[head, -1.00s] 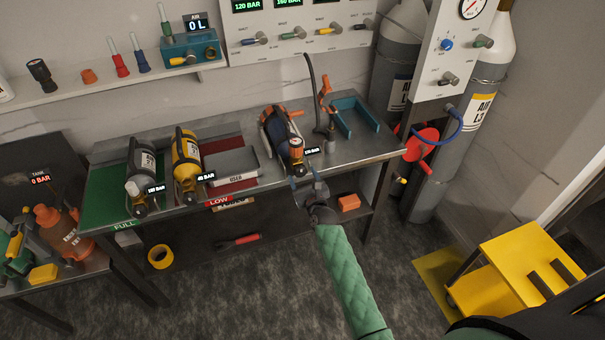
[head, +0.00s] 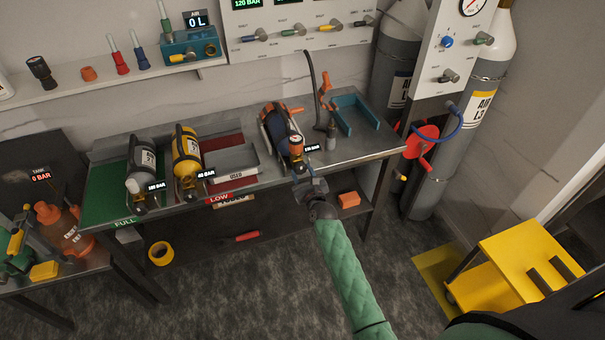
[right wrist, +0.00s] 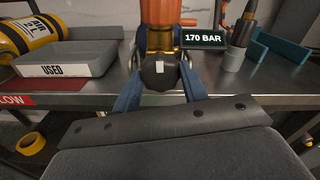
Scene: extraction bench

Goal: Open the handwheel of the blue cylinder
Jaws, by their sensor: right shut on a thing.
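The blue cylinder (head: 273,124) lies on the steel bench with its valve end toward me. An orange-topped part (head: 296,141) sits on its brass valve, and a label by it in the right wrist view reads 170 BAR. The black handwheel (right wrist: 160,72), with a white mark, faces my right wrist camera below the brass valve. My right gripper (head: 307,183) is at the bench's front edge. Its blue fingers (right wrist: 159,84) are shut on the handwheel, one on each side. My left gripper is not in view.
A grey cylinder (head: 142,160) and a yellow cylinder (head: 187,155) lie to the left, beside a grey tray (right wrist: 70,62) marked USED. A blue cradle (head: 352,113) stands right of the blue cylinder. A yellow cart (head: 515,265) is on the floor at right.

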